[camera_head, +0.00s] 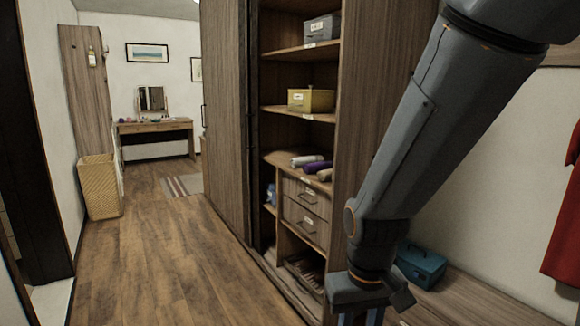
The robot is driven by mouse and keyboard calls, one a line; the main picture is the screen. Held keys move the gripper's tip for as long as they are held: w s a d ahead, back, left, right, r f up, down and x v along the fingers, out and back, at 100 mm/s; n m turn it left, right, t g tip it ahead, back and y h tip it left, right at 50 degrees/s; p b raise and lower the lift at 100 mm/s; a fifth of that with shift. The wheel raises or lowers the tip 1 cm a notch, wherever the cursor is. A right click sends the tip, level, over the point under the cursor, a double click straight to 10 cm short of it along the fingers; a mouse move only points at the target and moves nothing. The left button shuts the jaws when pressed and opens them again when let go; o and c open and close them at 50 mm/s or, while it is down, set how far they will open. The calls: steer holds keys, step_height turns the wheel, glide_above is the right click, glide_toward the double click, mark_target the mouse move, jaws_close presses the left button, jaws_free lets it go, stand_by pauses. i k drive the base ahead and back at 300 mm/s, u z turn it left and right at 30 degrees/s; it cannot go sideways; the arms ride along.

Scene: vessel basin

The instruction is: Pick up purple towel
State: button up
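The purple towel (317,166) appears rolled and lies on a middle shelf of the open wardrobe (270,156). A light grey roll (305,160) lies behind it and a brownish roll (325,175) lies in front, both close beside it. My gripper (362,318) is at the bottom edge of the view, below and to the right of the towel and well apart from it. Its fingertips are cut off by the frame, so I cannot see whether it is open or shut.
Drawers (305,200) sit below the towel shelf. A yellow box (311,101) and a grey box (322,29) stand on shelves above. A teal box (421,264) stands right of my arm. A wicker basket (100,187) stands at left. The wooden floor (165,265) is clear.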

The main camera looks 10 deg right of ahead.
mark_target(309, 169)
steer(key=u, duration=0.65)
steer(key=i, duration=2.45)
steer(key=z, duration=1.15)
steer(key=i, duration=0.65)
steer(key=z, duration=0.6)
